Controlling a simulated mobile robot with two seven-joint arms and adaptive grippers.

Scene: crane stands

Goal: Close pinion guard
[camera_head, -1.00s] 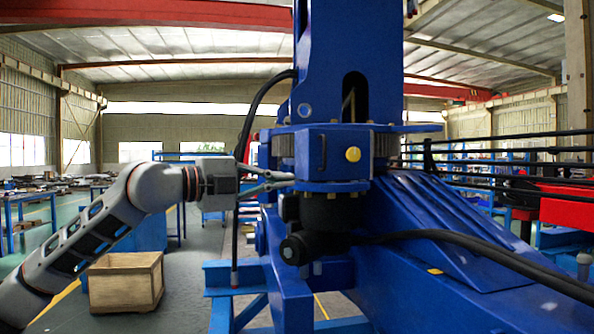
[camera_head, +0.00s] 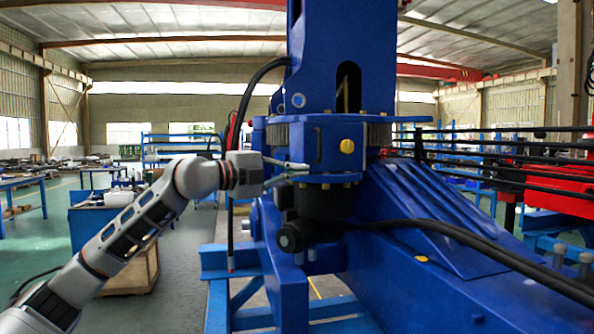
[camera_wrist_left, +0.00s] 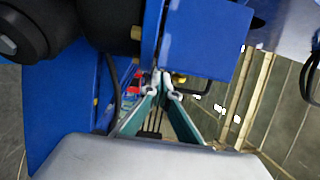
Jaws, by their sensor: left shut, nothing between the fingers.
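I cannot tell whether the guard is fully closed. My left gripper (camera_head: 304,170) comes in from the left, its fingertips close to the guard's lower left edge; contact is unclear. In the left wrist view the gripper's fingertips (camera_wrist_left: 163,88) meet, shut with nothing between them, beside blue panels (camera_wrist_left: 205,40). My right gripper is not in view.
A black motor (camera_head: 305,225) hangs below the guard, with a thick black hose (camera_head: 440,228) running right. A black cable (camera_head: 243,105) hangs left of the mast. A wooden crate (camera_head: 140,272) stands on the floor behind my left arm. Open floor lies left.

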